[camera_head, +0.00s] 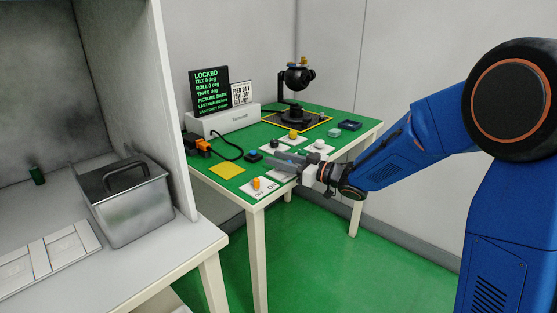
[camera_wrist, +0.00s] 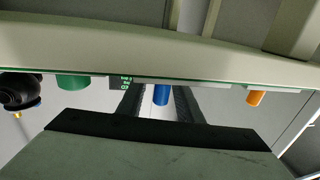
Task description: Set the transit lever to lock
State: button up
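The display screen (camera_head: 210,91) at the back of the green-topped table reads LOCKED, with tilt, roll and yaw at 0 deg. My gripper (camera_head: 272,161) reaches in low from the right. In the wrist view my gripper (camera_wrist: 160,88) is open, its two dark fingers on either side of the blue lever with visible gaps. The lever's base is partly hidden in the head view.
An orange switch (camera_head: 256,184) marked OFF/ON stands at the table's front corner. Several other knobs, including a yellow one (camera_head: 293,134), stand behind my gripper. A camera gimbal (camera_head: 294,80) is at the back. A metal box (camera_head: 125,205) sits on the left bench.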

jog(key=shift+a, duration=0.1)
grip_shut()
jog(key=shift+a+n+g+y, duration=0.1)
jog(key=shift+n+g+y, duration=0.5)
jog(key=shift+n+g, duration=0.5)
grip_release()
